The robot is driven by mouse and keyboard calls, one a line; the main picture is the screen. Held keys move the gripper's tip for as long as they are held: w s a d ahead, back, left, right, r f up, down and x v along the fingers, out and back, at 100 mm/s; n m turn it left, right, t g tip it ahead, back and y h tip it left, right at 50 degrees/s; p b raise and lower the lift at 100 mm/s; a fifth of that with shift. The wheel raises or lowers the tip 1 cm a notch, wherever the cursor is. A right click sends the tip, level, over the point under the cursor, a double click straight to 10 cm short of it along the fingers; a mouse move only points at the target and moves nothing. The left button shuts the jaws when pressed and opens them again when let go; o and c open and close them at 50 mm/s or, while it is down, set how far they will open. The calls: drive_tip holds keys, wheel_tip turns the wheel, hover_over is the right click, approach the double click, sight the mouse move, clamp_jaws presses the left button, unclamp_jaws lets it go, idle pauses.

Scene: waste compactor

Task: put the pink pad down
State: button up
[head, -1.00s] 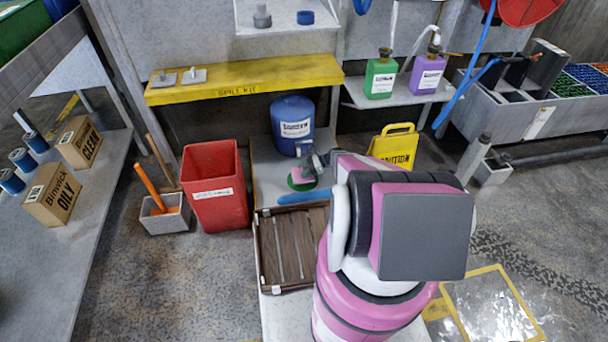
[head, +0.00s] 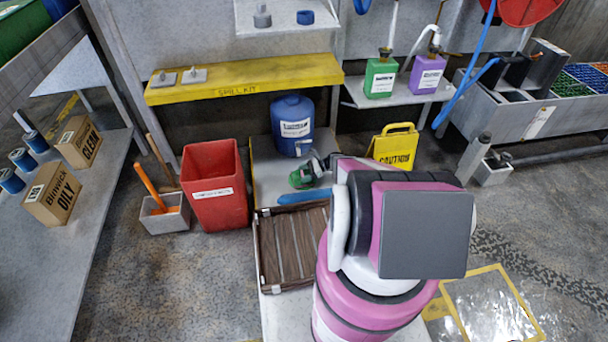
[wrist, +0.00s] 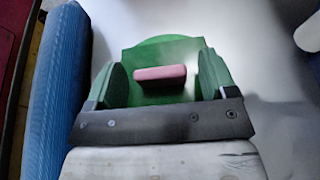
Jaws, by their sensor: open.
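The pink pad (wrist: 160,76) is a small block in the wrist view. It lies between my gripper's two green fingers, with a gap on each side. A flat green piece (wrist: 165,48) shows behind and under it; I cannot tell whether the pad rests on this piece. My gripper (wrist: 163,82) is open. In the head view my gripper (head: 303,177) is low over the pale bench, in front of the blue drum, and the pad cannot be made out there.
A blue roll (wrist: 58,85) lies close to the left of my gripper; it also shows in the head view (head: 303,197). A brown slatted crate (head: 290,240) is nearer. The blue drum (head: 293,120) stands behind. Pale bench surface (wrist: 262,110) to the right is clear.

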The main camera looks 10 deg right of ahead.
drive_tip(key=v, duration=1.1)
drive_tip(key=shift+d+r, duration=0.25)
drive_tip(key=shift+d, duration=0.1)
drive_tip(key=s+a+r+n+h, duration=0.3)
drive_tip(key=s+r+n, duration=0.3)
drive_tip(key=r, duration=0.5)
drive_tip(key=s+a+r+n+h, duration=0.4)
drive_tip(key=s+r+n+h, duration=0.2)
drive_tip(key=r, duration=0.5)
drive_tip(key=s+a+r+n+h, duration=0.4)
drive_tip(key=s+r+n, duration=0.2)
drive_tip(key=s+r, duration=0.3)
wheel_tip(320, 180, up, 3)
drive_tip(key=shift+s+a+f, duration=0.1)
drive_tip(key=shift+s+a, duration=0.15)
